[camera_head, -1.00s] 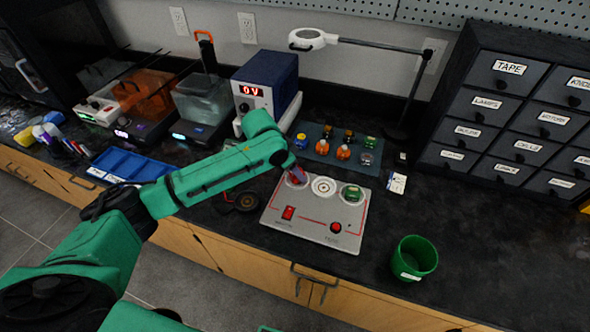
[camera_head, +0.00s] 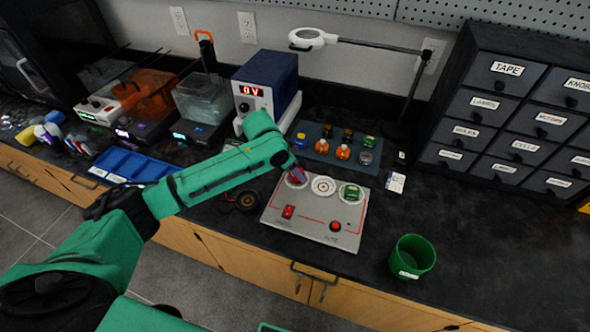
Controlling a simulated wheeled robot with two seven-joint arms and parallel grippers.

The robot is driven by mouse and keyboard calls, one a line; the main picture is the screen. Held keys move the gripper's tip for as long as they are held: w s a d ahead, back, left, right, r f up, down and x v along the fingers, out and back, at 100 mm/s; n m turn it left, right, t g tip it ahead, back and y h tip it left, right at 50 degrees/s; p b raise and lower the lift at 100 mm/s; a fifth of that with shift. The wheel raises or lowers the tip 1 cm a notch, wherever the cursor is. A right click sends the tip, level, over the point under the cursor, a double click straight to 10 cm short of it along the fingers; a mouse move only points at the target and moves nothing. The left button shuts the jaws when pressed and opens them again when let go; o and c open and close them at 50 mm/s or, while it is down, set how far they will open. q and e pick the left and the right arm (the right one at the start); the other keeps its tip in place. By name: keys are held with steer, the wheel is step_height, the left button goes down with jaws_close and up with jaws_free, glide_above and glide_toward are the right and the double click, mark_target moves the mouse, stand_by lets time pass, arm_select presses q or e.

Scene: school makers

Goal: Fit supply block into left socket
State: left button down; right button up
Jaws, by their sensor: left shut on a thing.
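The grey panel (camera_head: 300,226) lies on the black bench with three round sockets along its far edge. My left gripper (camera_head: 297,172) is at the left socket (camera_head: 291,184), shut on a small reddish-purple piece, which I take to be the supply block (camera_head: 298,175). My arm and gripper partly hide the block and socket; I cannot tell whether the block is seated. The middle socket (camera_head: 323,186) is empty. A green block (camera_head: 351,192) sits in the right socket. My right gripper is not in view.
A dark mat (camera_head: 318,156) with several small coloured parts lies behind the panel. A power supply (camera_head: 268,84) reading 0 V stands at the back. A green cup (camera_head: 412,257) stands to the right, and labelled drawers (camera_head: 510,68) at the back right. The front right bench is clear.

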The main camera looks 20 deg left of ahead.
arm_select(q)
steer(key=shift+f, duration=0.3)
steer(key=c, duration=0.6)
jaws_free()
steer(key=shift+o, duration=0.2)
steer(key=p+v, duration=1.1)
steer(key=p, duration=0.2)
steer(key=shift+p, duration=0.35)
steer(key=shift+a, duration=0.1)
